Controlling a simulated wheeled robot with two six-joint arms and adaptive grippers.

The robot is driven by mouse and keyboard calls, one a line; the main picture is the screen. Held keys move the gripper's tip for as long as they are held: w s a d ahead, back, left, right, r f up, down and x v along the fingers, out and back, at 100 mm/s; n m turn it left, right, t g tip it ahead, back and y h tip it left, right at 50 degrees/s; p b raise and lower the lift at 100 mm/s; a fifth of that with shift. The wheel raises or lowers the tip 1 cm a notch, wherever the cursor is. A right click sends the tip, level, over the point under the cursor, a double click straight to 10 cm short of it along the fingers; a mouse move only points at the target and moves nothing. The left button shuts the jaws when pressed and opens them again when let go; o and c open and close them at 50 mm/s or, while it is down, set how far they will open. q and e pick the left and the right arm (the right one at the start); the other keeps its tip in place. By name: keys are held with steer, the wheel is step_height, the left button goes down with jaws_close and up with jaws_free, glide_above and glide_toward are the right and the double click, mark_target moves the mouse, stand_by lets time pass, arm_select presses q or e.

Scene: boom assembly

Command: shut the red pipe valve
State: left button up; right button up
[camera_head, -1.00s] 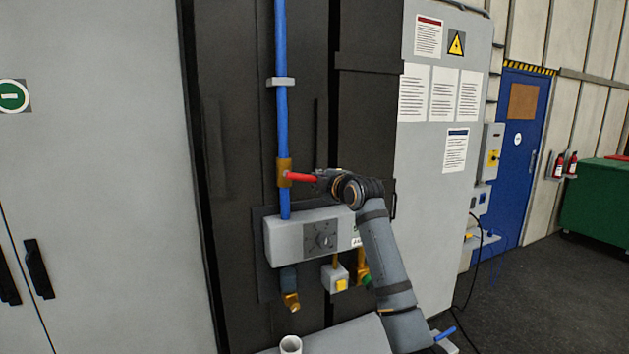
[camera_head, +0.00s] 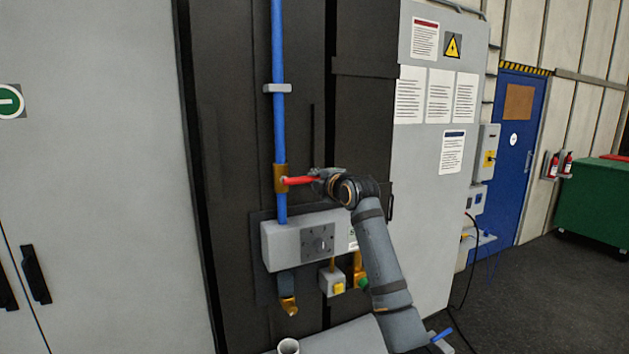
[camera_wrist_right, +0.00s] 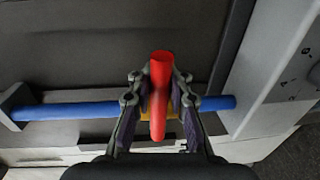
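The red valve handle (camera_head: 299,180) sticks out sideways to the right from a brass valve body (camera_head: 280,178) on the upright blue pipe (camera_head: 278,120). It lies roughly level, across the pipe. My right gripper (camera_head: 318,179) is at the handle's free end. The brass body is mostly hidden there. My left gripper is not in view.
A grey control box (camera_head: 305,240) with a dial sits just below the valve. Brass fittings (camera_head: 288,306) and a small box with a yellow button (camera_head: 333,282) hang under it. A grey cabinet (camera_head: 425,180) with notices stands to the right. A pipe clamp (camera_head: 277,88) is above.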

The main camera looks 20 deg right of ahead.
steer(key=o, duration=0.5)
steer(key=shift+s+r, duration=0.1)
steer(key=shift+s, duration=0.2)
steer(key=s, duration=0.8)
steer(key=s+r, duration=0.1)
steer(key=s, duration=0.2)
steer(key=shift+s+d+r, duration=0.1)
steer(key=shift+s+d, duration=0.1)
steer(key=shift+s, duration=0.2)
